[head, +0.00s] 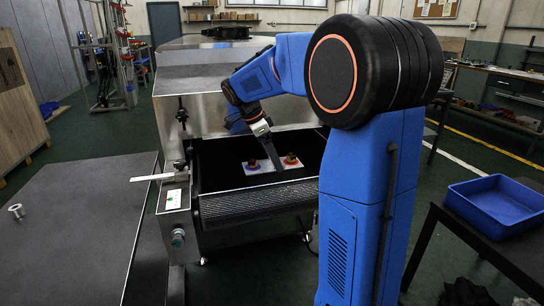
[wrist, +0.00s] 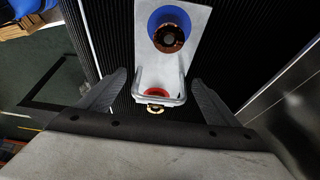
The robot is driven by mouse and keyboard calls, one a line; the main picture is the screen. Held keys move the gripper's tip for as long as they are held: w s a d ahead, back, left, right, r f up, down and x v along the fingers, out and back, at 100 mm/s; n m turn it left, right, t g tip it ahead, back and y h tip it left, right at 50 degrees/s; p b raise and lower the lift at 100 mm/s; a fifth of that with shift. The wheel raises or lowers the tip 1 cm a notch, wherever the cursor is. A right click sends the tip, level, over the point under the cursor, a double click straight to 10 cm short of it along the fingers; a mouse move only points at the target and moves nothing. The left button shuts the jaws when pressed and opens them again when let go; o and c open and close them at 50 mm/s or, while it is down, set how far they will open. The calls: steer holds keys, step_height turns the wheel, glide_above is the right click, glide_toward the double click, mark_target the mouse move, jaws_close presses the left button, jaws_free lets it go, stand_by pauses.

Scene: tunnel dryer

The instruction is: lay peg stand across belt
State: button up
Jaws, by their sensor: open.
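The peg stand (head: 262,170) is a pale flat plate with a blue disc and a red disc, each bearing a copper-brown ringed piece. It lies on the black ribbed belt (head: 255,203), with its long side running roughly left to right in the head view. In the wrist view the stand (wrist: 190,50) runs away from my gripper, with the blue disc (wrist: 153,28) farther off and the red disc (wrist: 157,92) near the fingers. My gripper (wrist: 160,82) is open, one finger on each side of the stand's near end. In the head view my gripper (head: 268,145) partly hides the stand.
The dryer's metal housing (head: 225,75) rises behind the belt, with side walls along it. A grey table (head: 80,220) with a small metal ring (head: 17,211) is at left. A blue tray (head: 485,222) sits on a dark table at right.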

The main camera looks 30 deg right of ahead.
steer(key=v, duration=1.2)
steer(key=s+a+f+n+t+y, duration=0.1)
steer(key=s+a+f+n+t, duration=0.1)
steer(key=s+f+n, duration=0.4)
steer(key=s+a+f+n+t+y, duration=0.1)
steer(key=s+a+f+n, duration=0.4)
steer(key=s, duration=1)
steer(key=s+a+f+n+t+y, duration=0.2)
steer(key=s+f+n, duration=0.4)
steer(key=s+n, duration=0.4)
steer(key=a+t, duration=0.1)
steer(key=a, duration=0.1)
steer(key=shift+s+a+f, duration=0.2)
steer(key=shift+a+f, duration=0.05)
steer(key=shift+f, duration=0.05)
